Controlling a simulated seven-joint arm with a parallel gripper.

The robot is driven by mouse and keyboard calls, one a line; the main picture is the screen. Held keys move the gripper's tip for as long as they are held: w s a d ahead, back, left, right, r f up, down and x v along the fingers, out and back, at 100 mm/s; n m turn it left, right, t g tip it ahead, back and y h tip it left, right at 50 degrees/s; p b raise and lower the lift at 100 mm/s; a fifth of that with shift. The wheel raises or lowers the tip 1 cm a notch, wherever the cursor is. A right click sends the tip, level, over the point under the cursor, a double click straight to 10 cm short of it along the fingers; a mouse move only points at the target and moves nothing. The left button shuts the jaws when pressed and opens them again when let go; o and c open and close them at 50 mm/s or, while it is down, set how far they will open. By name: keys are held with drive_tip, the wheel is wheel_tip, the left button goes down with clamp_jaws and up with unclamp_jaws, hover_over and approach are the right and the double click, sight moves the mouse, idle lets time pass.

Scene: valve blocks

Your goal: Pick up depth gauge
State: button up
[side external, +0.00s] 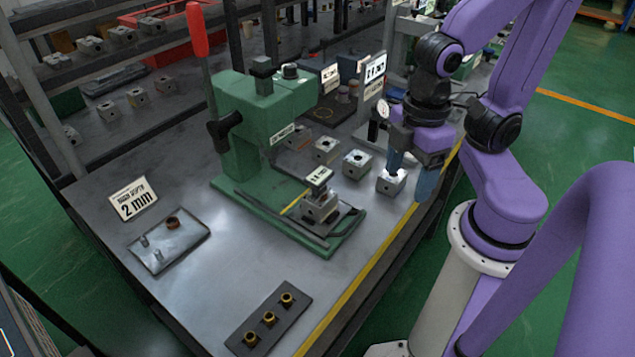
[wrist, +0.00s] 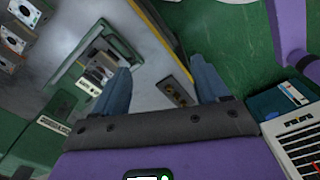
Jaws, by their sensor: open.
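What looks like the depth gauge, a small round white dial (side external: 382,108), stands upright beside a sign post at the back right of the bench in the side view. My gripper's body is close on its right. I cannot make out the gauge in the wrist view. My gripper (side external: 408,180) points down over the bench's right edge, its blue fingers apart with nothing between them. One finger is just above or in front of a metal valve block (side external: 391,182). The spread fingers also show in the wrist view (wrist: 160,72).
A green press (side external: 245,125) with a red-handled lever stands mid-bench, a block under it. More valve blocks (side external: 357,162) sit behind. A tray (side external: 168,246), a "2 mm" sign (side external: 133,199) and a dark plate (side external: 243,341) with brass bushings are nearer.

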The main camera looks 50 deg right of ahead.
idle(0.6)
drive_tip(key=m+y, duration=1.3)
drive_tip(key=m, duration=1.8)
approach(324, 171)
drive_tip(key=x, duration=0.6)
drive_tip(key=shift+s+a+f, duration=0.25)
drive_tip(key=shift+s+a, duration=0.05)
drive_tip(key=shift+w+x, duration=0.15)
drive_tip(key=shift+x, duration=1.15)
drive_tip(key=shift+w+x, duration=0.15)
drive_tip(key=shift+x, duration=1.15)
drive_tip(key=shift+r, duration=0.1)
drive_tip(key=shift+c, duration=0.3)
